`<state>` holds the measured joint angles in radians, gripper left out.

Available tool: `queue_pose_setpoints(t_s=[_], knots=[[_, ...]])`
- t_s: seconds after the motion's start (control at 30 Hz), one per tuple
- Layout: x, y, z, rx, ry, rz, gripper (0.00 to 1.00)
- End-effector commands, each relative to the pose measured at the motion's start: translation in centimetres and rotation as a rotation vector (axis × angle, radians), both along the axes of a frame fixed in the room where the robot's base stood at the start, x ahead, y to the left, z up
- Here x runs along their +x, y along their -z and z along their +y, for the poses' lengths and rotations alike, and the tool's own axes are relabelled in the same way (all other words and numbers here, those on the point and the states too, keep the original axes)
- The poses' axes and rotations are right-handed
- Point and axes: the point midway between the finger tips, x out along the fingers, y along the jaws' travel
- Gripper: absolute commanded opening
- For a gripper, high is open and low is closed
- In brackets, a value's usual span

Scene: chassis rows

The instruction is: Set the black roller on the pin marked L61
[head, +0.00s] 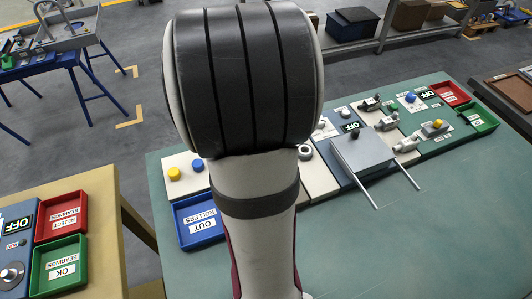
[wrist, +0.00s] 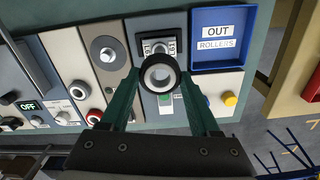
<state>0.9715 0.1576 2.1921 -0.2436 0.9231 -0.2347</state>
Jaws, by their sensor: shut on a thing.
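In the wrist view the black roller (wrist: 175,66), a thick ring with a pale inside, is held between the two green fingers of my gripper (wrist: 159,74). The gripper is shut on the roller, and its hole faces the camera. Just beyond the roller is a dark panel with two small labels; the right label, L61 (wrist: 172,46), reads sideways and is partly covered. The other label is only partly legible. In the head view my arm hides the gripper and roller.
The blue OUT ROLLERS tray (wrist: 222,69) is right of the labelled panel; it also shows in the head view (head: 181,238). A grey plate with a round disc (wrist: 104,48) lies left. The green bench front (head: 450,230) is clear.

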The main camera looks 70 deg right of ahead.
Motion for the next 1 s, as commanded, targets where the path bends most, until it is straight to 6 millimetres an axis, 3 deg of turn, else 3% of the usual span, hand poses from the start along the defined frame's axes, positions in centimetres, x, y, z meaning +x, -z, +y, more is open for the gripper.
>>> queue_pose_setpoints(t_s=[0.7,1.0], knots=[[0.0,7.4,0.0,0.002,0.001,0.001,0.09],[0.0,8.7,0.0,0.0,0.002,0.0,0.09]])
